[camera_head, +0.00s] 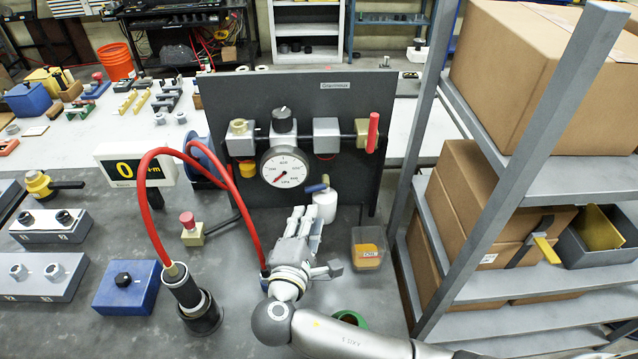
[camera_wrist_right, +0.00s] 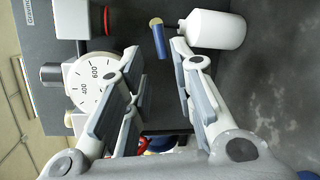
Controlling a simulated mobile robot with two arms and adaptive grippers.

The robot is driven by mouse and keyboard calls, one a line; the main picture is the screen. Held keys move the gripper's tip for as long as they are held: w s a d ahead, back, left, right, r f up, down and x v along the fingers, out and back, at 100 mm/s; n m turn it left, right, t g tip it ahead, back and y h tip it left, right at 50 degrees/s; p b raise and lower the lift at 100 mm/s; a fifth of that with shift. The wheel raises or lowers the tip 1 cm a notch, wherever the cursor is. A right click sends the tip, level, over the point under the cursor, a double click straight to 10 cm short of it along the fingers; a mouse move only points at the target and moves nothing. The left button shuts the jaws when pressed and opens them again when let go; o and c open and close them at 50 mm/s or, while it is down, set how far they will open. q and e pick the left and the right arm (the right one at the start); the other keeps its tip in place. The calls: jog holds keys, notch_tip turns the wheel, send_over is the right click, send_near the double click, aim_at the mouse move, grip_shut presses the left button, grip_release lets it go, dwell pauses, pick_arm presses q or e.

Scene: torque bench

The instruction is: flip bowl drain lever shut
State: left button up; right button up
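The bowl drain lever (camera_head: 315,187) is a short blue handle with a brass-coloured end, beside the white bowl (camera_head: 325,206) below the panel's right side. In the right wrist view the lever (camera_wrist_right: 160,38) shows in the gap at the fingertips, with the white bowl (camera_wrist_right: 215,30) to its right. My right gripper (camera_head: 306,214) is open and empty, in front of the lever and bowl. The lever appears just beyond the fingertips; no contact is visible. My left gripper is not in view.
The dark panel (camera_head: 225,100) carries a pressure gauge (camera_head: 285,166) and a red handle (camera_head: 372,132). A red hose (camera_head: 243,215) arches left of my right gripper. A clear bin with yellow contents (camera_head: 369,249) stands to the right, near a metal shelf post (camera_head: 470,270).

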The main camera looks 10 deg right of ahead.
aim_at(318, 190)
jog(key=p+x, duration=0.2)
jog(key=x, duration=0.7)
jog(key=shift+w+d+p, duration=0.25)
jog(key=shift+w+p, duration=0.05)
jog(key=shift+f, duration=0.1)
